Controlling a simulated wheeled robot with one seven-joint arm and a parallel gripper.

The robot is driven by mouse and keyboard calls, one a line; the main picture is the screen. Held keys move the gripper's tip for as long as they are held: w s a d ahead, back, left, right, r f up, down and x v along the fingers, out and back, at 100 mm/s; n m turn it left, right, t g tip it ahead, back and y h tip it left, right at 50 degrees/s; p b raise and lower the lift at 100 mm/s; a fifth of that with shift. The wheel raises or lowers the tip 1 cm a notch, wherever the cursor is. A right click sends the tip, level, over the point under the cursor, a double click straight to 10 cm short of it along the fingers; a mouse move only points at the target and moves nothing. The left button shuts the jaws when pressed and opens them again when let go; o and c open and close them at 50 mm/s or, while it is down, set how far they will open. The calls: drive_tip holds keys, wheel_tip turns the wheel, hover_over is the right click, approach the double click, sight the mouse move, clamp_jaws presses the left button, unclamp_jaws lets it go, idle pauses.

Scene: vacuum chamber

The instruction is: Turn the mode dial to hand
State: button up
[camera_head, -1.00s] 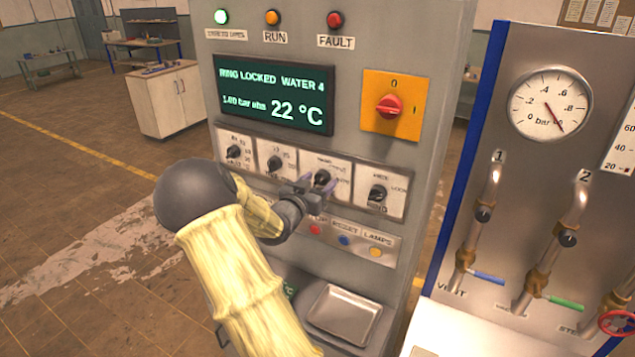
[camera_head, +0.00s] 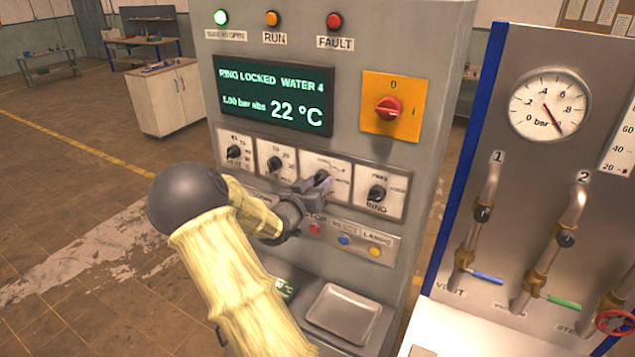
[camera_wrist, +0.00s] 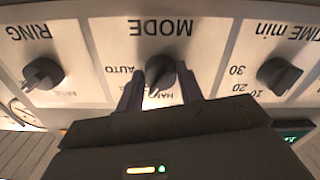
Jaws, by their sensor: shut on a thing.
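The mode dial (camera_wrist: 160,72) is a dark knob on a pale plate marked MODE, which shows upside down in the wrist view. AUTO is printed left of the knob, and a partly hidden label starting HA is below it. The knob's narrow end points down and slightly left in that view, toward the HA label. My gripper (camera_wrist: 160,90) has one finger on each side of the knob and is shut on it. In the head view, my gripper (camera_head: 318,186) covers much of the dial.
The ring dial (camera_head: 377,193) is close on the right, and the time dial (camera_head: 275,163) is on the left. Coloured buttons (camera_head: 344,240) are just below my gripper. A red switch on a yellow plate (camera_head: 393,104) is above. A metal tray (camera_head: 344,312) is lower down.

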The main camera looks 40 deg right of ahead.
drive_tip(key=n+p, duration=0.1)
drive_tip(key=n, duration=0.2)
drive_tip(key=shift+r, duration=0.15)
drive_tip(key=shift+n+p, duration=0.75)
drive_tip(key=shift+n, duration=0.95)
drive_tip(key=o, duration=1)
drive_tip(key=shift+a, duration=0.1)
drive_tip(key=b+v, duration=0.5)
drive_tip(key=v, duration=1.2)
drive_tip(key=shift+s, duration=0.15)
drive_tip(key=shift+a, duration=0.1)
